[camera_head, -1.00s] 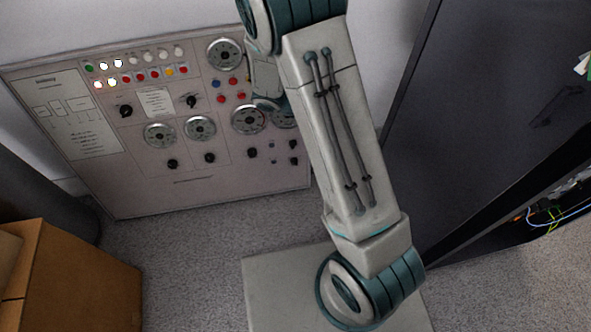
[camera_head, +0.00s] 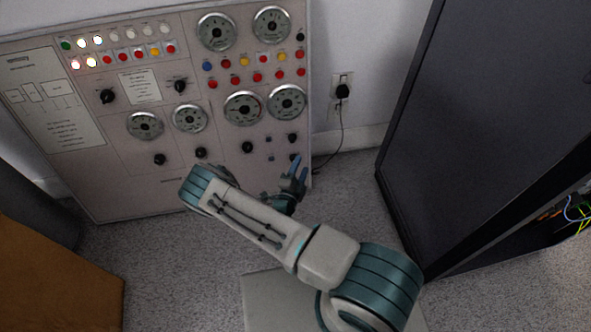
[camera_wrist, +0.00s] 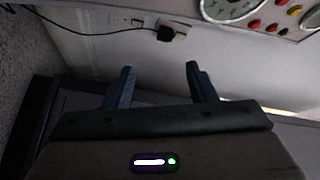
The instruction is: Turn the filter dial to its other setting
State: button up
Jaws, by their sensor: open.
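The control panel (camera_head: 110,190) leans against the wall at the left and middle of the head view. It carries several black knobs; I cannot read which one is the filter dial. Knobs show at the upper left (camera_head: 107,96), upper middle (camera_head: 180,86) and along the lower row (camera_head: 200,153). My gripper (camera_head: 298,172) is at the panel's lower right edge, in front of the small lower right knobs. In the wrist view my gripper (camera_wrist: 158,82) is open and empty, with its two blue fingers apart. The wrist view shows only a corner of the panel (camera_wrist: 285,28).
A black plug in a wall outlet (camera_head: 342,90) with a hanging cable is right of the panel. A dark cabinet (camera_head: 480,130) stands at the right. A brown box (camera_head: 60,270) is at the lower left. Grey carpet (camera_head: 170,260) lies clear before the panel.

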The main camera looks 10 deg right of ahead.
notch_tip(320, 180, down, 12)
jog(key=s+a+n+t+y+b, duration=0.1)
jog(key=s+a+n+y+b, duration=0.1)
jog(key=n+y, duration=0.6)
jog(key=w+d+n+h+b, duration=0.1)
jog(key=w+b, duration=0.3)
jog(key=w, duration=0.9)
jog(key=shift+d+f, duration=0.15)
jog(key=shift+d, duration=0.6)
jog(key=c, duration=1)
